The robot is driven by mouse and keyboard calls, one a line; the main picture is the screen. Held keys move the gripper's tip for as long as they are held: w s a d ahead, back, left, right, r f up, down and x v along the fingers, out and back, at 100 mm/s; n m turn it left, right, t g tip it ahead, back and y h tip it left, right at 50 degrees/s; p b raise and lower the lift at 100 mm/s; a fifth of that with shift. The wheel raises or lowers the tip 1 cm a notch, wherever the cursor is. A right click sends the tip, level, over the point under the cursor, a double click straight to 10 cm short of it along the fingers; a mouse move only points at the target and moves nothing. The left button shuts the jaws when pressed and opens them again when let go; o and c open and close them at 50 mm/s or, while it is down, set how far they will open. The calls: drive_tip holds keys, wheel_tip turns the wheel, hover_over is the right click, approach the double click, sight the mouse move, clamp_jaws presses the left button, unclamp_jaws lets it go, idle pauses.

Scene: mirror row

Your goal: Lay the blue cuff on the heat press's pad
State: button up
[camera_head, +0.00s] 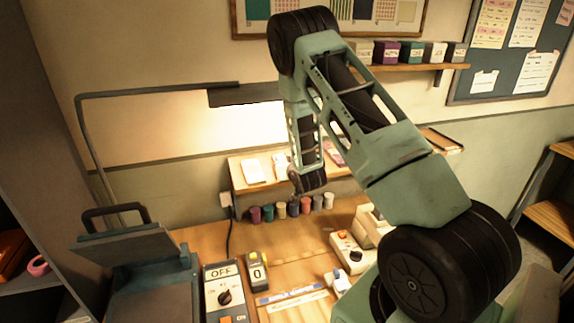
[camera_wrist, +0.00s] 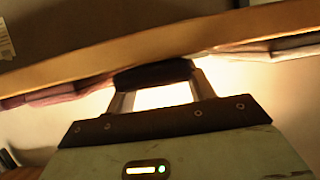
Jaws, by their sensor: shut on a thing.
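My gripper (camera_wrist: 155,95) is shut on a dark, rounded thing (camera_wrist: 155,73) between its two fingers in the wrist view. It looks almost black in this light, so I cannot tell whether it is the blue cuff. No other thing in view is clearly the blue cuff. In the head view my gripper (camera_head: 307,180) hangs low in front of the back ledge, partly hidden by my arm. The teal heat press (camera_head: 150,285) stands at the lower left, apart from my gripper. Its handled lid (camera_head: 125,243) is tilted up, and I cannot clearly make out its pad.
A wooden ledge (camera_head: 238,172) with flat items runs along the wall. Several coloured cylinders (camera_head: 280,211) stand below it. A dial box marked OFF (camera_head: 222,296), a yellow-grey counter (camera_head: 257,273) and a white device (camera_head: 347,250) stand on the table. A metal lamp frame (camera_head: 90,140) rises behind the press.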

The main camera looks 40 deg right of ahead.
drive_tip(key=shift+f, duration=0.15)
drive_tip(key=o, duration=1)
